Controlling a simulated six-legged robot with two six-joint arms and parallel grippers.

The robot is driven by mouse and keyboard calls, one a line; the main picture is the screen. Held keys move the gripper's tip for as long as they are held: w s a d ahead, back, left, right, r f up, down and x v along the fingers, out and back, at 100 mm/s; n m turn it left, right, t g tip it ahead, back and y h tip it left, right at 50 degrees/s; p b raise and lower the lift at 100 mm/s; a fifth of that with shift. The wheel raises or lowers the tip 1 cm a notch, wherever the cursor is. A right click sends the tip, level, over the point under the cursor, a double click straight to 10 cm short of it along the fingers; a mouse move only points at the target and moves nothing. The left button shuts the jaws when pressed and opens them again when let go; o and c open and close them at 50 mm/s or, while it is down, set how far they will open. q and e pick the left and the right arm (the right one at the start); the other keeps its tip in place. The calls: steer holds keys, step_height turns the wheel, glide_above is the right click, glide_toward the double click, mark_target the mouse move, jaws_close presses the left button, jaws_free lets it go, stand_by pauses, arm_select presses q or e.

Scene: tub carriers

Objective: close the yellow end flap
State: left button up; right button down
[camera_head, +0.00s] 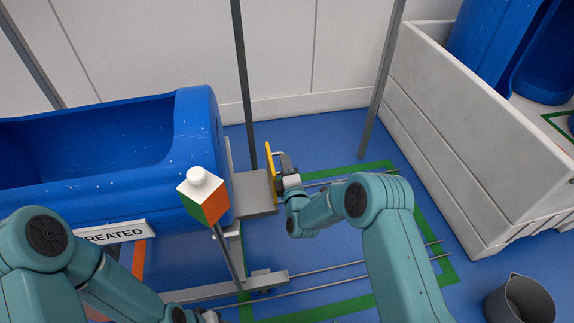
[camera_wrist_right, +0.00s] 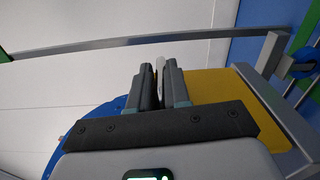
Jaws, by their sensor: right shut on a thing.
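The yellow end flap (camera_head: 271,172) shows nearly edge-on in the head view. It stands about upright at the right end of a grey plate (camera_head: 252,192) beside the blue tub (camera_head: 190,150). My right gripper (camera_head: 281,166) is on the flap's right side, shut on its pale handle bar. In the right wrist view the fingers (camera_wrist_right: 160,85) close on the thin light bar, with the yellow flap (camera_wrist_right: 215,88) behind and to the right. The fingers hide part of the handle.
A white-orange-green block with a knob (camera_head: 203,197) stands on a post in front of the tub. Grey uprights (camera_head: 243,80) rise behind. A large pale crate (camera_head: 450,130) is at the right, a dark bucket (camera_head: 520,302) at the lower right. Metal rails (camera_head: 350,268) cross the blue floor.

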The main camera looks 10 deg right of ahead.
steer(key=shift+s+a+f, duration=0.1)
steer(key=shift+a+f, duration=0.05)
steer(key=shift+f, duration=0.1)
steer(key=c, duration=1.2)
jaws_free()
steer(key=shift+o, duration=0.2)
steer(key=shift+r, duration=0.15)
steer(key=s+p, duration=0.4)
steer(key=s, duration=1.2)
steer(key=shift+s+d, duration=0.15)
steer(key=shift+d, duration=0.2)
